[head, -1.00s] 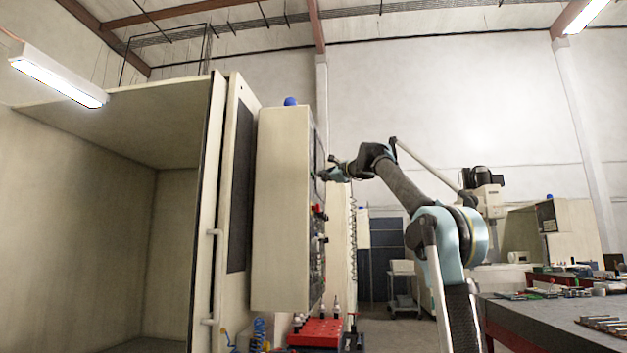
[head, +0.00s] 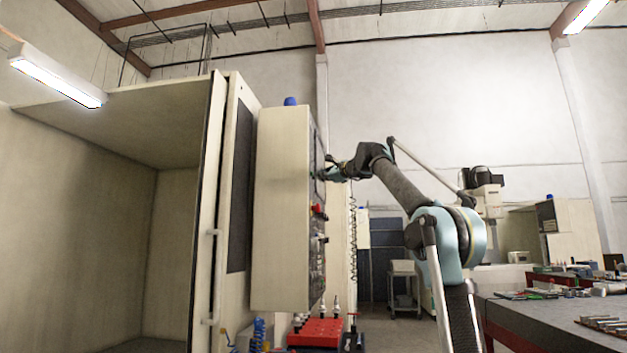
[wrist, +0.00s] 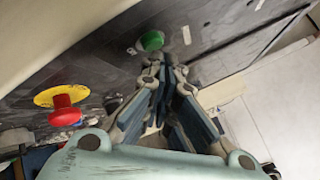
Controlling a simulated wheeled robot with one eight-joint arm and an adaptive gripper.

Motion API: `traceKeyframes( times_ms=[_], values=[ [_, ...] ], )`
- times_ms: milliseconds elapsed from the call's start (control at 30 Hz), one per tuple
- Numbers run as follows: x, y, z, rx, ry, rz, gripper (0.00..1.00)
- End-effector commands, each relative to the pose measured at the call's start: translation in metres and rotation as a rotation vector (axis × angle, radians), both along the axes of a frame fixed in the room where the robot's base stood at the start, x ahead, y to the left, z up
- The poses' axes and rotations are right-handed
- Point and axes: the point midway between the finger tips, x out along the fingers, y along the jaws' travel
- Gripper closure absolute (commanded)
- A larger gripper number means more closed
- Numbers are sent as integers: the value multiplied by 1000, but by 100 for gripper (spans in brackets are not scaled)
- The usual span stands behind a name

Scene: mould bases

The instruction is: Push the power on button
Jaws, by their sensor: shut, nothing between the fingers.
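A green round button (wrist: 151,41) sits on the dark control panel (wrist: 95,62) in the wrist view, just beyond my fingertips; the frames do not show clearly whether they touch it. I take it as the power on button, but no label is readable. My gripper (wrist: 166,72) is shut with nothing held, its fingers pointing at the panel near the button. In the head view my gripper (head: 322,172) is at the upper part of the panel's right face, seen edge-on, so the green button cannot be made out there.
A red mushroom button (wrist: 64,110) on a yellow ring is left of my fingers. A red vise-like block (head: 318,332) stands below. A workbench (head: 560,315) with parts is at right.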

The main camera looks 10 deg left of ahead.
Motion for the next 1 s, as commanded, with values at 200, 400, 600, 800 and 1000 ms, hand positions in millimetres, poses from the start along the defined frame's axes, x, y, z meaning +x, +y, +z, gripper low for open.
traceKeyframes(
  times_ms=[200,400,600,800,1000],
  values=[
    [0,2,0,0,0,0,100],
    [0,4,0,0,0,1,100],
    [0,6,0,0,0,1,100],
    [0,8,0,0,0,1,100],
    [0,8,0,0,0,1,100]
  ],
)
